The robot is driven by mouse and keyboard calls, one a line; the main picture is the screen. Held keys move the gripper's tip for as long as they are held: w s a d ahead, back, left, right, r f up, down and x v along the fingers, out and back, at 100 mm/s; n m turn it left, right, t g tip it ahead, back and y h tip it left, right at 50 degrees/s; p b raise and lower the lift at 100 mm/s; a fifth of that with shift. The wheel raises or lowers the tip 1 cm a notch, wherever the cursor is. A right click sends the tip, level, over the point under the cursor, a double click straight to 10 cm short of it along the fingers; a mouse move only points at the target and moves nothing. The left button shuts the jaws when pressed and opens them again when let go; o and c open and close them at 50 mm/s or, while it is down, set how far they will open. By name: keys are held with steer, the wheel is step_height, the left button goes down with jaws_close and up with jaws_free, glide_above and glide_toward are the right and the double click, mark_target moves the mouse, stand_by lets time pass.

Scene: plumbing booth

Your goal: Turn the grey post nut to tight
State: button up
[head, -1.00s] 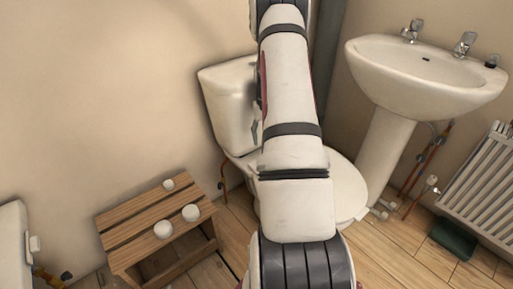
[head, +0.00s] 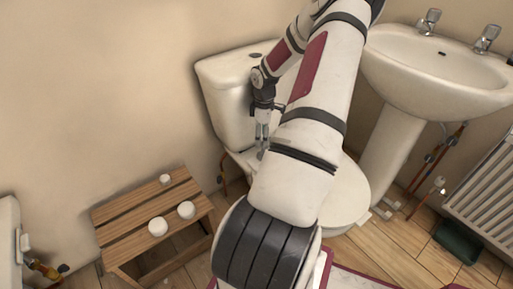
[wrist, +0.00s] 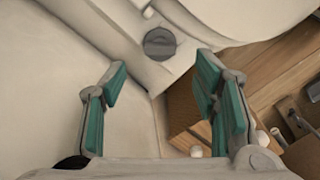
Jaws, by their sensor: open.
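A grey round piece (wrist: 159,44), which looks like the grey post nut, sits on a white ledge of the toilet in the wrist view. A darker line crosses its face. My gripper (wrist: 163,75) is open, with its two teal-padded fingers wide apart and nothing between them. The grey piece shows beyond the fingertips, roughly centred between them. In the head view my gripper (head: 262,138) points down at the back of the toilet bowl, in front of the cistern (head: 228,105). I cannot make out the nut there.
A slatted wooden stool (head: 130,208) with several white round pieces stands left of the toilet. My arm hides part of the bowl (head: 345,195). A pedestal basin (head: 430,75) and a radiator (head: 488,190) are at the right. A dark green box (head: 456,241) lies on the floor.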

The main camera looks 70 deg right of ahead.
step_height(320, 180, down, 8)
steer(key=b, duration=0.3)
steer(key=shift+r, duration=0.25)
steer(key=c, duration=1.2)
steer(key=shift+m+p, duration=0.3)
steer(key=shift+p, duration=0.15)
steer(key=o, duration=1.2)
